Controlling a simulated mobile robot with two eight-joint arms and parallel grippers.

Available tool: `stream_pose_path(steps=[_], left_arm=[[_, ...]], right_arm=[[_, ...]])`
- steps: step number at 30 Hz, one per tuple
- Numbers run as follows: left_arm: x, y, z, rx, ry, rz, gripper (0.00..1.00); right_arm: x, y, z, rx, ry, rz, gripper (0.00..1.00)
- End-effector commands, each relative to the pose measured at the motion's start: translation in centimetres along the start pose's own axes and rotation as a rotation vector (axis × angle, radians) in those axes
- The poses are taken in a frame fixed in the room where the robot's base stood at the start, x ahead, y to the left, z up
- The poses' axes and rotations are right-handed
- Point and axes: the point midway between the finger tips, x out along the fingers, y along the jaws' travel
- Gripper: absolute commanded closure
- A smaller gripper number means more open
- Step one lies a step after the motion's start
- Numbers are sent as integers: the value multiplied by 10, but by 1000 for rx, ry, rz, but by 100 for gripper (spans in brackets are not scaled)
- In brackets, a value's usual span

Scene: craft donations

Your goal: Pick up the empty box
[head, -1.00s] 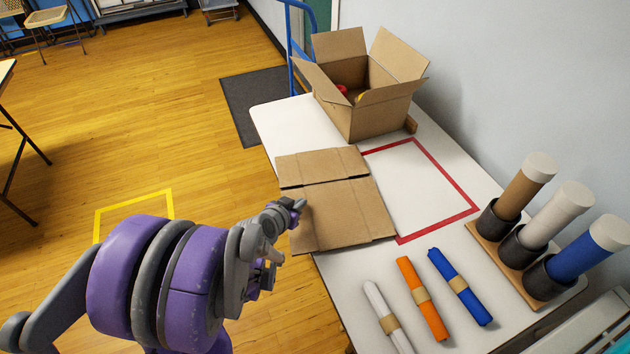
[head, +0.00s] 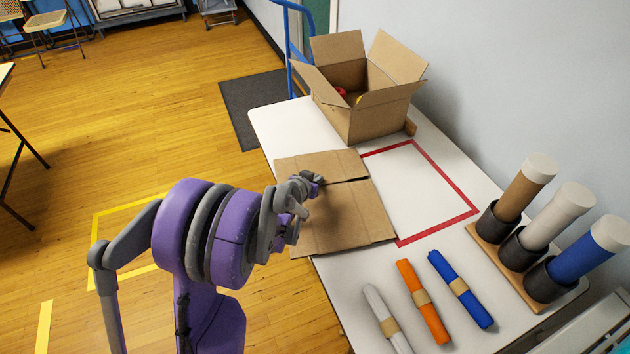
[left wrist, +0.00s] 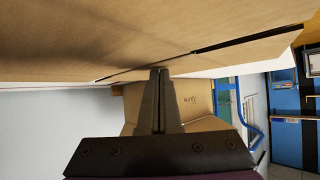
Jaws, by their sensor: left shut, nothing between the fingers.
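A flat brown cardboard box (head: 352,215), with a seam and slots across it, lies on the white table and overhangs its left edge. My left gripper (head: 316,184) is shut and empty, over the left part of this cardboard; I cannot tell whether it touches. In the left wrist view the cardboard (left wrist: 130,35) fills the top, close to the shut fingertips (left wrist: 159,75). A second cardboard box (head: 378,118) stands open at the back of the table with red and yellow things inside. It also shows in the left wrist view (left wrist: 190,100). My right gripper is not in view.
A red taped outline (head: 450,190) marks a clear area right of the flat cardboard. White, orange (head: 422,302) and blue rolls lie in front. A wooden stand (head: 500,262) with tubes in dark cups is at the right, near the wall.

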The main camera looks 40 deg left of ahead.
Motion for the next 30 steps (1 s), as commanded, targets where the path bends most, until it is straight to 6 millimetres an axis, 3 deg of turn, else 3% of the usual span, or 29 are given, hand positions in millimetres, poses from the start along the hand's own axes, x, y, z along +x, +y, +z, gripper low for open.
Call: stream_pose_path(steps=[8, 15, 23, 30], left_arm=[[-1, 1, 4, 2, -10, 4, 100], [-15, 1, 14, 3, -11, 4, 100], [-14, 1, 13, 3, -11, 5, 100], [-23, 1, -1, 2, -8, 4, 100]], right_arm=[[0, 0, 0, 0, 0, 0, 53], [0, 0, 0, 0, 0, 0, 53], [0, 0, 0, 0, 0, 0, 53], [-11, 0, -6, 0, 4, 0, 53]])
